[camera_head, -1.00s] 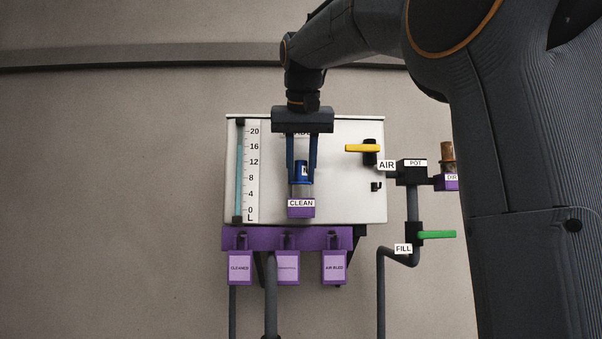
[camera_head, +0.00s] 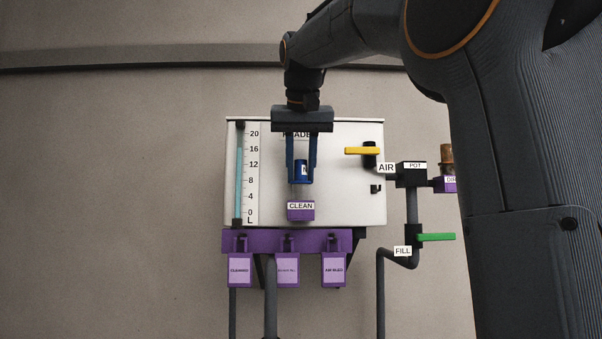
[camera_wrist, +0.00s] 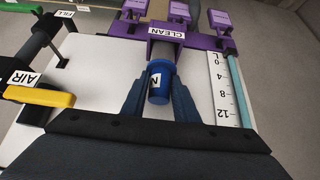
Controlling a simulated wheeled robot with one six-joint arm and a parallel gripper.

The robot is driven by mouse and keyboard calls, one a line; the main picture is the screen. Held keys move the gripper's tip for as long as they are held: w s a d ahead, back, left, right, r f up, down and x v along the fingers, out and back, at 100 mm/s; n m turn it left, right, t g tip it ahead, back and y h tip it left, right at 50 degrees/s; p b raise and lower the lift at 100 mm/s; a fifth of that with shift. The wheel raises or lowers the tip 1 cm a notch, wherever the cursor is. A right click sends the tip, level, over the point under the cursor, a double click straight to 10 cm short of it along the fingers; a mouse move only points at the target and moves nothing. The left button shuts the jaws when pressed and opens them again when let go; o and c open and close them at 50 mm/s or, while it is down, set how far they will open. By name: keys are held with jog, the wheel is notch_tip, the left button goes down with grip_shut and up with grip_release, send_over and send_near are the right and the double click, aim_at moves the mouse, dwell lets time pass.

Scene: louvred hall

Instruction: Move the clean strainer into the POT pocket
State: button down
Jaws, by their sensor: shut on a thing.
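My gripper (camera_head: 301,180) is shut on the clean strainer (camera_head: 301,170), whose blue, labelled top shows between the fingers. It also shows as a blue cylinder in the wrist view (camera_wrist: 159,82). A strip of pale panel shows between it and the purple CLEAN pocket (camera_head: 301,213) below.
A brownish strainer (camera_head: 446,158) stands in a purple pocket (camera_head: 448,185), partly hidden by my arm. The yellow AIR handle (camera_head: 362,151) lies between my gripper and POT. The green FILL handle (camera_head: 436,237) is below POT. Purple tags (camera_head: 333,270) hang below the panel (camera_head: 340,200).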

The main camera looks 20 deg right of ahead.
jog(key=shift+w+r+p, duration=0.1)
jog(key=shift+r+p, duration=0.3)
jog(key=shift+r, duration=3.95)
